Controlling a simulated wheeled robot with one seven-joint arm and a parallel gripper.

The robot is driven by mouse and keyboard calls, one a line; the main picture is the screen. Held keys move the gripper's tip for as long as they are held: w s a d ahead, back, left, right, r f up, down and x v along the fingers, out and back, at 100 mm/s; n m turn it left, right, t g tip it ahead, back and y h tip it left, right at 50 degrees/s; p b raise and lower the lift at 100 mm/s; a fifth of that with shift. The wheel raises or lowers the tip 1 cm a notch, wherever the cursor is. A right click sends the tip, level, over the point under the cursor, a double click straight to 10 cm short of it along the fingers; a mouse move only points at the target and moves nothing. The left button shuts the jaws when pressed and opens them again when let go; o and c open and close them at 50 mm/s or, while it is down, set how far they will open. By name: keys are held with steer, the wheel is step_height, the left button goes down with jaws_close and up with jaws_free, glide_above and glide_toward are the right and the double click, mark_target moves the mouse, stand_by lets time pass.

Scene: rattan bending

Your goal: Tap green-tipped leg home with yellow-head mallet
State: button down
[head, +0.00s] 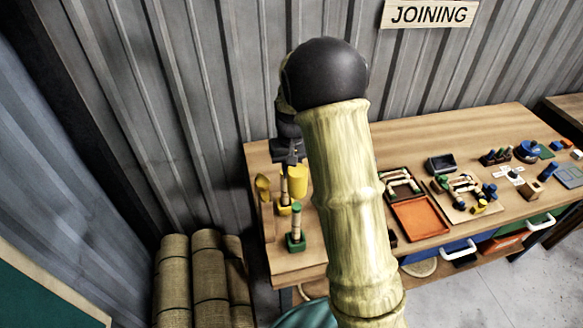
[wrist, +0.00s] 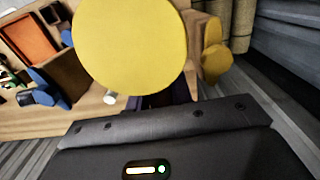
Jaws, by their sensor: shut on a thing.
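My gripper (head: 289,158) is shut on the yellow-head mallet, whose yellow head (head: 297,181) hangs above the left end of the bench. In the wrist view the round yellow head (wrist: 130,45) fills the upper middle and hides the fingertips and most of the handle. The green-tipped leg (head: 296,220) stands upright in a green block (head: 296,243), nearer the bench's front edge than the mallet head. The mallet head looks apart from this leg. How deep the leg sits in its block cannot be told.
Another upright leg (head: 284,190) in a yellow block (head: 283,209) stands close beside the mallet head. A yellow rounded piece (head: 262,187) is at the far left. An orange tray (head: 419,218) lies to the right. Rolled mats (head: 190,285) stand left of the bench. My arm hides mid-bench.

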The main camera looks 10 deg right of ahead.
step_height(320, 180, down, 3)
steer(key=shift+r+b, duration=0.1)
steer(key=shift+b, duration=0.65)
stand_by(0.5)
step_height(320, 180, down, 4)
steer(key=b, duration=0.3)
step_height(320, 180, up, 4)
steer(key=p, duration=0.3)
stand_by(0.5)
steer(key=shift+f, duration=0.2)
steer(key=shift+f, duration=0.3)
